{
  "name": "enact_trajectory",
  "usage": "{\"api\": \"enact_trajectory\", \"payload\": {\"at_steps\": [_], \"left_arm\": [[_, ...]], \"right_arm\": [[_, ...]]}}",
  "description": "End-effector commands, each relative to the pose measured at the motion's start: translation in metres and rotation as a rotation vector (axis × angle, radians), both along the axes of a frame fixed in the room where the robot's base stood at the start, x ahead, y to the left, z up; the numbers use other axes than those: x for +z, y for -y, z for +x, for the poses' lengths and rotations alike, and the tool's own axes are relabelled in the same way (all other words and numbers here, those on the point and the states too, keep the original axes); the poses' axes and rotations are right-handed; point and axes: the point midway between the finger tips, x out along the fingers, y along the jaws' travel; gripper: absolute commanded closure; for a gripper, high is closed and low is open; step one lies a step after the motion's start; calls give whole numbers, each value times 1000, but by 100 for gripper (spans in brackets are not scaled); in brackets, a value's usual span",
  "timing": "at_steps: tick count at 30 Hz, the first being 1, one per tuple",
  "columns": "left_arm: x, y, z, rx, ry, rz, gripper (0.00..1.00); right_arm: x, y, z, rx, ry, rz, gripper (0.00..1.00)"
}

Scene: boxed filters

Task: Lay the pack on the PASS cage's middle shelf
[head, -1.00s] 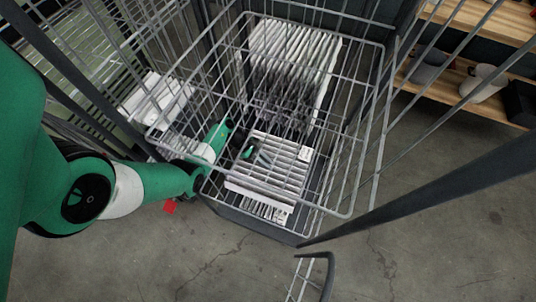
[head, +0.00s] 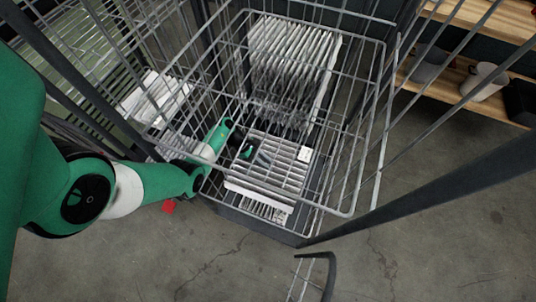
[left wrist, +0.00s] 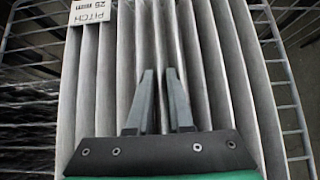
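The pack is a light pleated panel (head: 280,178) with a white label, seen through wires low in the cage (head: 352,212) in the head view. It looks flat, but which shelf bears it is unclear. In the left wrist view its pleats (left wrist: 220,60) fill most of the picture, with a "PITCH 25 mm" label at top left. My left gripper (left wrist: 161,72) is over the pack's pleated face, its dark fingers a narrow gap apart. Whether they pinch a pleat cannot be told. In the head view the left gripper (head: 262,158) is partly hidden by wires. My right gripper is out of view.
More pleated panels (head: 295,50) stand at the cage's back. White pleated packs (head: 158,95) lie to the left, behind wires. Wooden shelves (head: 440,75) with pots are at the right. The concrete floor in front is mostly clear.

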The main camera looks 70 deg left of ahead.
Motion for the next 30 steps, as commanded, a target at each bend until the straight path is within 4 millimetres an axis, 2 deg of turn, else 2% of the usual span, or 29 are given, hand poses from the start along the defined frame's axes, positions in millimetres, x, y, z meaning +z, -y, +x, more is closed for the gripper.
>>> {"api": "enact_trajectory", "payload": {"at_steps": [11, 30], "left_arm": [[3, 0, 0, 0, 0, 0, 74], [46, 0, 0, 0, 1, -1, 74]], "right_arm": [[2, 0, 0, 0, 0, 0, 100], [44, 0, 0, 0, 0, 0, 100]]}}
